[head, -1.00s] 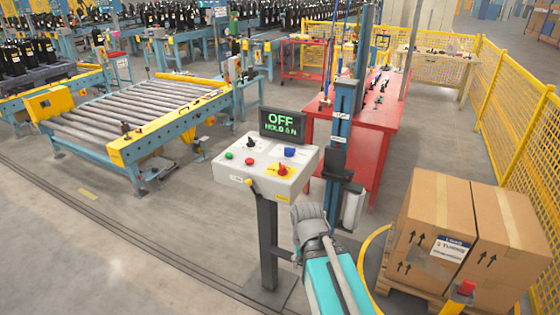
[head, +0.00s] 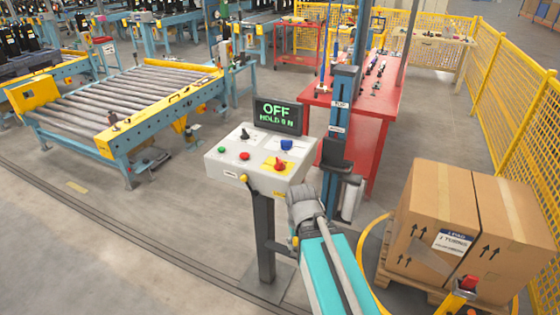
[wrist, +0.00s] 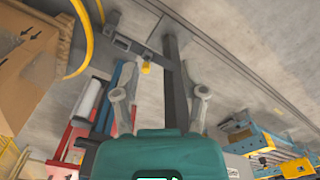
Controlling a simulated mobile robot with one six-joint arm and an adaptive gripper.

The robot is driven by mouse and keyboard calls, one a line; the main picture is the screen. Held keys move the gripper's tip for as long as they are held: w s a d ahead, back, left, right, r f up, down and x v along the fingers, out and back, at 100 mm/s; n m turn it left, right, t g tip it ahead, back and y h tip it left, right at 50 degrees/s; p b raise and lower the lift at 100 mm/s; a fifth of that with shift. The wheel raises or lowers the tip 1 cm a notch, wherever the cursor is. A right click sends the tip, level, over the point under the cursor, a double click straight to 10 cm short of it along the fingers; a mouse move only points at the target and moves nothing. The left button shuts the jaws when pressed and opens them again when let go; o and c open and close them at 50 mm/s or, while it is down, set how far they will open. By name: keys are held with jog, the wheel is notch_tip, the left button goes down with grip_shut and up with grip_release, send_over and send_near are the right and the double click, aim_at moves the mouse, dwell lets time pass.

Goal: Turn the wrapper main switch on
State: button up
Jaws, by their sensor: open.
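The control panel (head: 222,170) is a light grey box on a dark post (head: 264,235). Its main switch (head: 279,165) looks like the red rotary knob on a yellow plate at the panel's right front. The display (head: 277,116) behind it reads OFF in green, with a blurred second line. In the head view my arm's grey end is just right of and below the panel; the fingers cannot be made out there. In the wrist view my gripper (wrist: 158,95) is open, with nothing between its fingers. The post shows beyond them; the teal housing hides most of the panel.
The panel also bears a black selector (head: 245,134), a green button (head: 222,150), a red button (head: 244,156) and a blue control (head: 287,145). A blue mast (head: 339,120) stands close behind right. Boxes (head: 430,220) on a pallet are right. Floor at left front is clear.

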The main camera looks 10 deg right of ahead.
notch_tip(320, 180, up, 24)
jog(key=n+p, duration=0.1)
jog(key=p, duration=2.3)
send_over(280, 160)
jog(key=shift+w+f, duration=0.15)
jog(key=shift+f, duration=0.05)
jog(key=shift+f+b, duration=0.15)
jog(key=shift+b, duration=0.25)
notch_tip(280, 160, down, 14)
jog(key=b, duration=1.3)
jog(key=shift+r, duration=0.2)
jog(key=shift+b, duration=0.3)
grip_shut()
